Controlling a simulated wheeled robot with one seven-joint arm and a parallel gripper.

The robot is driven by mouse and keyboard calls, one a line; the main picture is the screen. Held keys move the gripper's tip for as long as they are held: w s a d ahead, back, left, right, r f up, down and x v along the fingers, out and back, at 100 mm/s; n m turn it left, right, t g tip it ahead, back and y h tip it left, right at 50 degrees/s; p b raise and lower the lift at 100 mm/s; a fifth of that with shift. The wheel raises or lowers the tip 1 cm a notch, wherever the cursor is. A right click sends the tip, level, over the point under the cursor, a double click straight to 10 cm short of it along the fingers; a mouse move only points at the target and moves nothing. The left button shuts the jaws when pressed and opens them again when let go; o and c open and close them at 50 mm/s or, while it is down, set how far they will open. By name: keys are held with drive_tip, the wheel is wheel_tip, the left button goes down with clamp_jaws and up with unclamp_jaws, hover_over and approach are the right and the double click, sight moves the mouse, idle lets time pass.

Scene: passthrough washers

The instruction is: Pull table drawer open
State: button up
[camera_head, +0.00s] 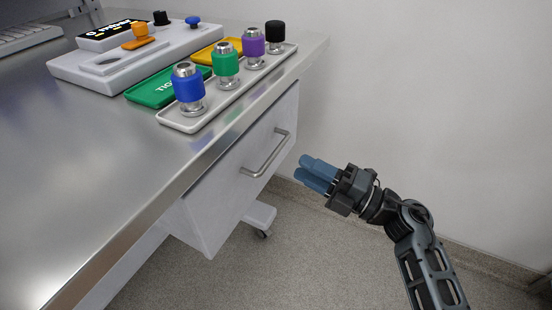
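The table drawer (225,185) has a pale grey front under the right side of the metal table (95,190). Its front appears flush with the cabinet, with no clear gap showing. A metal bar handle (268,157) runs along the drawer front. My gripper (304,167) is to the right of the handle, apart from it, with its blue fingers pointing towards the drawer. The fingers look close together and seem to hold nothing, but the angle does not show clearly whether they are shut.
On the table, a light tray (220,101) holds several coloured knobs near the edge above the drawer. A grey device (85,73) and green (150,93) and yellow (207,52) plates stand behind it. A white wall (440,110) closes the right side. Floor (320,260) between is clear.

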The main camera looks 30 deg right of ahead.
sight(276, 152)
drive_tip(key=shift+x, duration=4)
drive_tip(key=shift+c, duration=0.4)
clamp_jaws()
